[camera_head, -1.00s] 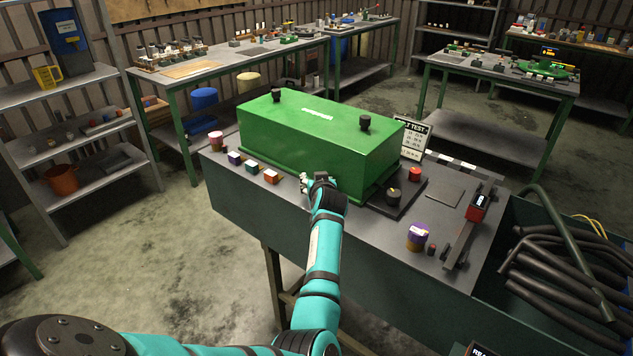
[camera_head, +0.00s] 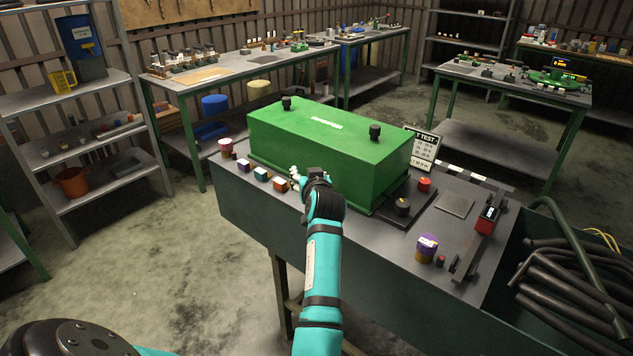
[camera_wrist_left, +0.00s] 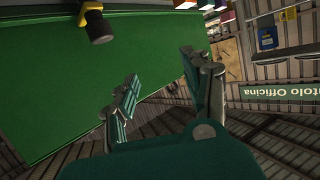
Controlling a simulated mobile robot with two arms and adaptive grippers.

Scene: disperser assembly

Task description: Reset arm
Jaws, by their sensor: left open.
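My left gripper (camera_head: 297,177) is in front of the near long side of the green box (camera_head: 325,135), close to its lower edge in the head view. In the left wrist view its two fingers (camera_wrist_left: 160,90) are spread apart with nothing between them. The green box fills the upper left of that view (camera_wrist_left: 60,90), and a dark knob with a yellow part (camera_wrist_left: 97,25) shows there. I cannot tell whether the gripper touches the box. My right gripper is not in view.
Small colored cubes (camera_head: 261,174) stand on the grey workbench (camera_head: 455,190) left of the gripper. A dark pad with a black knob (camera_head: 402,206), a red button (camera_head: 424,184) and a purple-yellow can (camera_head: 427,248) are to the right. A bin of dark hoses (camera_head: 570,270) is far right.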

